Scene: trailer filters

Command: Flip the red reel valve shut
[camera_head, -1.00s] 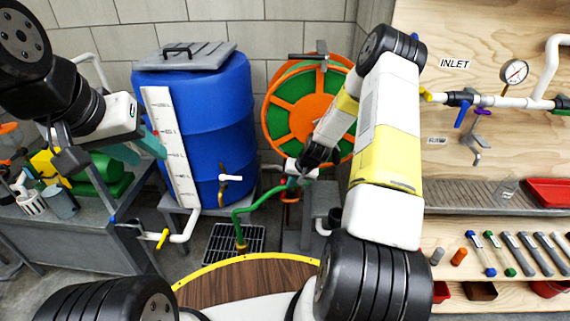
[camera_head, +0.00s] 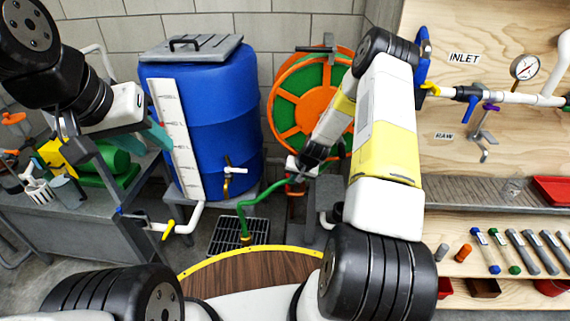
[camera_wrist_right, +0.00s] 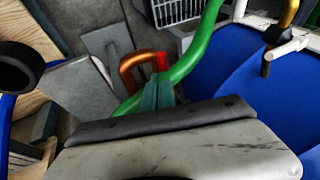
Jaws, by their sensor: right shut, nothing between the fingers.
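The red valve handle (camera_wrist_right: 162,62) shows as a small red piece beside a copper-orange pipe bend (camera_wrist_right: 130,62) in the right wrist view. The green hose (camera_wrist_right: 200,42) passes close by it. My right gripper (camera_wrist_right: 157,92) has its teal fingers shut and empty, just short of the red handle; I cannot tell whether they touch. In the head view the right gripper (camera_head: 297,182) is low in front of the orange and green reel (camera_head: 290,108), and the handle is mostly hidden. My left gripper (camera_head: 157,138) hangs far from the reel; its finger opening is unclear.
A blue barrel (camera_head: 225,125) stands left of the reel. The green hose (camera_head: 242,212) drops to a floor grate (camera_head: 225,236). A wooden panel with a gauge (camera_head: 524,67) is at right, and a grey bench (camera_head: 75,222) at left.

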